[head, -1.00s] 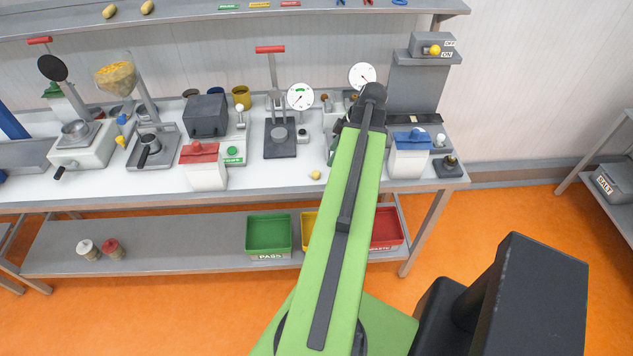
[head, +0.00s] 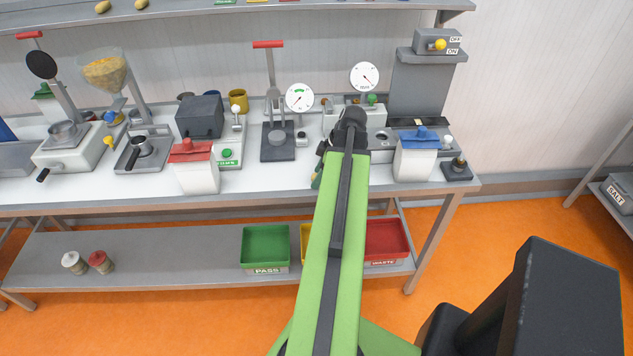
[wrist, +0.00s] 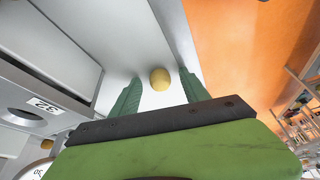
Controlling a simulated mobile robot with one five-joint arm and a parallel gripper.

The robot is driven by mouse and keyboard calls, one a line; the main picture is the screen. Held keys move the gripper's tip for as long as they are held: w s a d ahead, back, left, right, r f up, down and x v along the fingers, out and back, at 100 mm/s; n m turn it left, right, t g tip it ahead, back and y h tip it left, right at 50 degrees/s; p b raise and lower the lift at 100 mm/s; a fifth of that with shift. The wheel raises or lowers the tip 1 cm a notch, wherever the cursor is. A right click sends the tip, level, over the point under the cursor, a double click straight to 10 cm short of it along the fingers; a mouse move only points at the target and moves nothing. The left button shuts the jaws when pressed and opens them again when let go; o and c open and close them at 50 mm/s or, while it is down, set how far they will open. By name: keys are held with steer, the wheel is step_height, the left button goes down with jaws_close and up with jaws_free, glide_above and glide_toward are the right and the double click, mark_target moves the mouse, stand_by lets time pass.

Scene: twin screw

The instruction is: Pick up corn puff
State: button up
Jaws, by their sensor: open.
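The corn puff (wrist: 160,79) is a small yellow ball on the white table top in the wrist view. It lies just beyond and between the two green fingers of my gripper (wrist: 160,88), which are spread apart with nothing between them. A gap shows on both sides of the puff. In the head view my green arm and wrist hide the puff, and only a bit of my gripper (head: 318,170) shows beside the arm near the table's front edge.
A grey machine marked 32 (wrist: 45,104) stands left of my gripper in the wrist view. The red-lidded box (head: 198,173) and the blue-lidded box (head: 414,162) stand either side of my arm. The table's front edge is close, with orange floor beyond.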

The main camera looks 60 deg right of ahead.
steer(key=c, duration=1)
steer(key=shift+r, duration=0.15)
